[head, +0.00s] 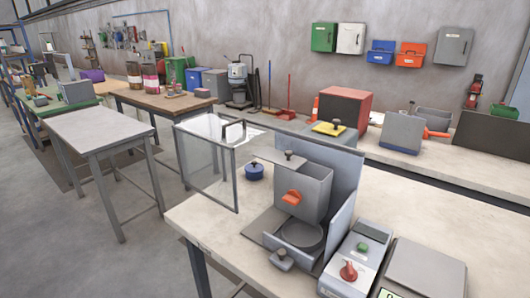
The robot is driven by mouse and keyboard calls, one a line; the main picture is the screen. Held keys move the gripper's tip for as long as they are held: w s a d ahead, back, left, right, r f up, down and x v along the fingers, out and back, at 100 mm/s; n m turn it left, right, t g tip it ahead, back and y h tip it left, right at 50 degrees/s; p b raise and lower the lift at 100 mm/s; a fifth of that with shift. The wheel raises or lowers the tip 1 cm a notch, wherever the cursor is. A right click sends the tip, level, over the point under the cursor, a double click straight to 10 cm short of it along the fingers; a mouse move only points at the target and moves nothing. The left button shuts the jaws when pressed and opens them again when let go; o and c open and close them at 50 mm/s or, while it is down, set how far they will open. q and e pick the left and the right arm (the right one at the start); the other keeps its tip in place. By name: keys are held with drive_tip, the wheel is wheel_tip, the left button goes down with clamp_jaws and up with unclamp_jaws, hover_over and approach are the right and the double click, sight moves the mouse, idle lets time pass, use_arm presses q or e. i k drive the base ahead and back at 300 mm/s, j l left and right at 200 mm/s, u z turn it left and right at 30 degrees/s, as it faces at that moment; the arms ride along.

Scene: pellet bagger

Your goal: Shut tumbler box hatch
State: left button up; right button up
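A grey bagging machine stands on the near bench, with an upright grey box (308,188) bearing an orange handle (291,197). A flat plate with a dark knob (289,155) lies at the box's top. A round dark dish (302,234) sits in the opening below, with a grey knob (281,257) in front. No part is labelled readably as the tumbler box, so I cannot tell which is its hatch. Neither gripper is in view.
A control unit (355,262) with green and red knobs and a flat grey scale (428,268) stand right of the machine. A blue lidded pot (254,171) sits behind the clear panel. A red box (344,108) stands farther back. The left grey table (100,127) is bare.

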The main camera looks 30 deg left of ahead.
sight(287, 159)
drive_tip(key=j+u, duration=0.1)
drive_tip(key=u, duration=0.75)
